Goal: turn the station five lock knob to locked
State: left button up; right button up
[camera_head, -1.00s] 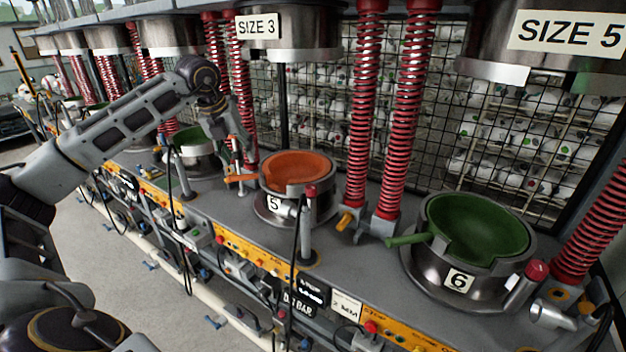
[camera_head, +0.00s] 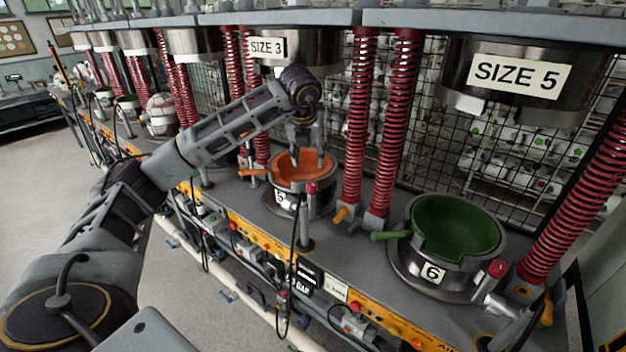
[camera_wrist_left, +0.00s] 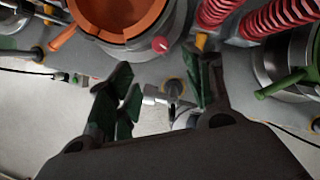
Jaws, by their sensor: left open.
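Station five has an orange bowl (camera_head: 300,166) in a metal pot (camera_head: 310,204) with a "5" label. A red-topped knob (camera_head: 311,187) is on the pot's front right; a red knob (camera_wrist_left: 160,45) also shows in the left wrist view. I cannot tell which part is the lock knob. My left gripper (camera_head: 308,158) points down over the orange bowl in the head view, its tips hard to make out. In the left wrist view the gripper (camera_wrist_left: 160,88) is open and empty, with a silver fitting (camera_wrist_left: 158,95) seen between its fingers. My right gripper is not in view.
A green bowl (camera_head: 455,224) in the pot labelled "6" stands to the right. Red spring columns (camera_head: 356,130) stand between the stations. The "SIZE 3" press head (camera_head: 315,50) hangs above station five. A thin post (camera_head: 304,232) and cable stand in front.

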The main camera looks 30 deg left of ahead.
aim_at(312, 184)
pick_arm(q)
jog(key=shift+w+f, duration=0.1)
dwell(0.3)
jog(key=shift+f, duration=0.15)
jog(key=p+x, duration=0.3)
jog(key=x, duration=1)
jog(key=shift+w+a+f, duration=0.1)
jog(key=shift+w+f, duration=0.05)
jog(key=shift+w, duration=0.05)
jog(key=c, duration=1)
